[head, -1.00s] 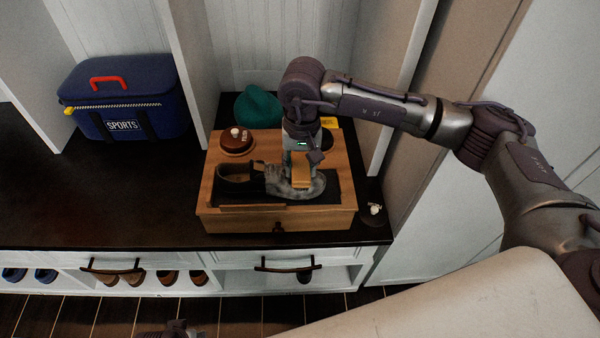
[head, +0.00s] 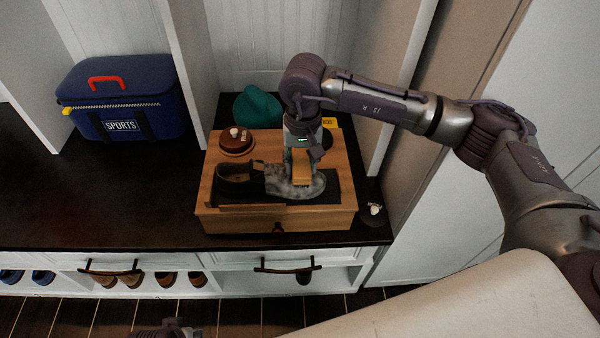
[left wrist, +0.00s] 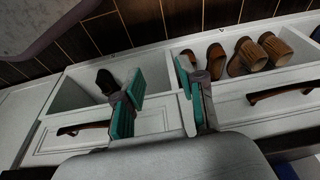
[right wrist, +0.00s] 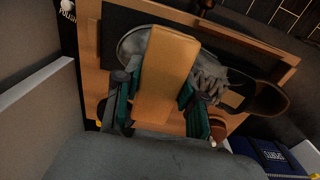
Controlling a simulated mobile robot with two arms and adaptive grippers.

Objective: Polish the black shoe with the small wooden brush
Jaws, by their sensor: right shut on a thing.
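The black shoe (head: 235,175) lies on a dark pad on top of the wooden box, toe to the right. Its toe and lace area look dusty grey and its heel end dark. My right gripper (head: 302,160) is shut on the small wooden brush (head: 302,174), over the toe. In the right wrist view, the brush (right wrist: 166,75) lies between the fingers and hides part of the shoe (right wrist: 133,44); bristle contact cannot be seen clearly. My left gripper (left wrist: 160,100) is open and empty, away from the shoe, above the bench's drawer fronts.
The wooden box (head: 240,222) stands on the dark bench top (head: 100,205). A blue bag (head: 125,100) sits left.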

